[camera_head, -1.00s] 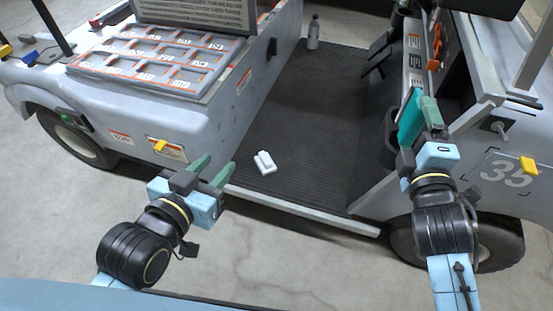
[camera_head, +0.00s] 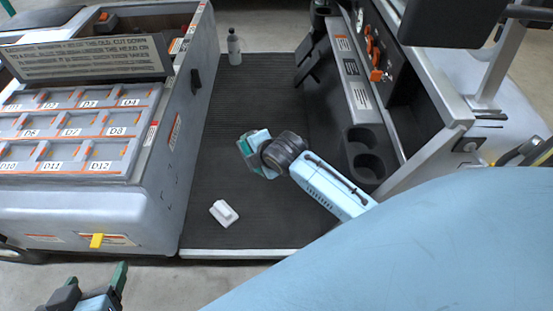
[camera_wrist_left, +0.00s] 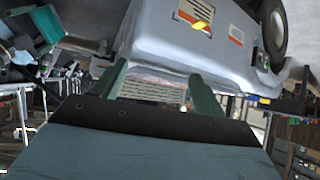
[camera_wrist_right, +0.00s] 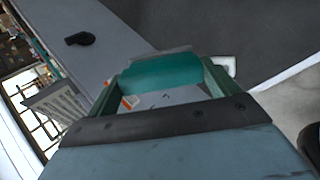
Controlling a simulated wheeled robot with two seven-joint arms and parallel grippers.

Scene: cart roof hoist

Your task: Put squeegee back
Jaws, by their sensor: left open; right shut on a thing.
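The squeegee (camera_wrist_right: 160,75), a teal piece with a thin grey edge, is between the fingers of my right gripper (camera_wrist_right: 155,85), which is shut on it. In the head view, my right gripper (camera_head: 250,152) holds it over the middle of the cart's dark floor, and the squeegee is small and partly hidden there. My left gripper (camera_wrist_left: 162,85) is open and empty, facing the cart's pale side. It also shows at the lower left of the head view, in front of the cart and partly cut off by the frame.
A white block-like thing (camera_head: 223,213) lies on the cart's ribbed floor (camera_head: 250,95). A grey bottle (camera_head: 234,47) stands at the back. A numbered compartment tray (camera_head: 75,125) with a sign panel (camera_head: 85,58) is on the left. A console with two cup holders (camera_head: 366,155) is on the right.

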